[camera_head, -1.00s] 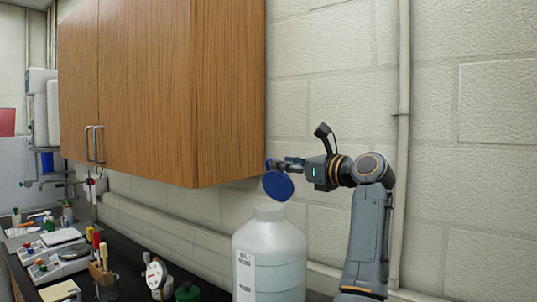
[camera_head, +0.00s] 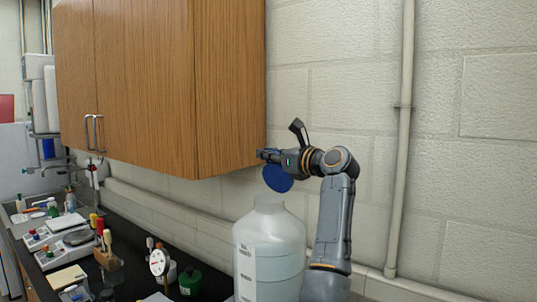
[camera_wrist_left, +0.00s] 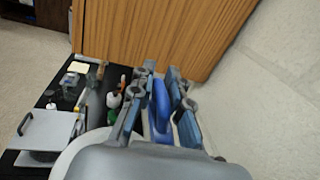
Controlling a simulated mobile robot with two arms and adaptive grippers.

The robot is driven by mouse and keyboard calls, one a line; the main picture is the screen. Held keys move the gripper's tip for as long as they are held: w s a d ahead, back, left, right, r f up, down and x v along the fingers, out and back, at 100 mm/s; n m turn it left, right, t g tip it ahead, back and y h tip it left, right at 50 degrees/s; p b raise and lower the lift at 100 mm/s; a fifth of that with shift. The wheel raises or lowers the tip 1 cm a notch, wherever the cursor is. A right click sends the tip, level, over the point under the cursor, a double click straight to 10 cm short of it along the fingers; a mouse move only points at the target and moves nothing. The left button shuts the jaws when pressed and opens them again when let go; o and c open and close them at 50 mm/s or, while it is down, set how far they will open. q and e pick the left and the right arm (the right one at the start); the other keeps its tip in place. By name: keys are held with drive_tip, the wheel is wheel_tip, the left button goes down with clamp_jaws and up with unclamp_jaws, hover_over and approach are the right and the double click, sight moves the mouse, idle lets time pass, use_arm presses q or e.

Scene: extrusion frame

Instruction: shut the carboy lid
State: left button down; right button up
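The white translucent carboy (camera_head: 270,248) stands upright on the dark counter at the lower middle of the head view. Its round blue lid (camera_head: 277,179) stands open and tilted above the neck (camera_head: 268,205). My left gripper (camera_head: 264,155) is at the lid's upper edge, its arm rising from the lower right. In the left wrist view the blue lid (camera_wrist_left: 160,103) lies between the two fingers of my left gripper (camera_wrist_left: 160,80), which look open with gaps beside it. Part of the lid is hidden behind the gripper. My right gripper is not in view.
A wooden wall cabinet (camera_head: 160,80) hangs close to the left of my gripper, its lower corner near the fingertips. A white wall with a vertical pipe (camera_head: 402,150) is behind. Bottles, a green jar (camera_head: 190,282) and balances crowd the counter to the left.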

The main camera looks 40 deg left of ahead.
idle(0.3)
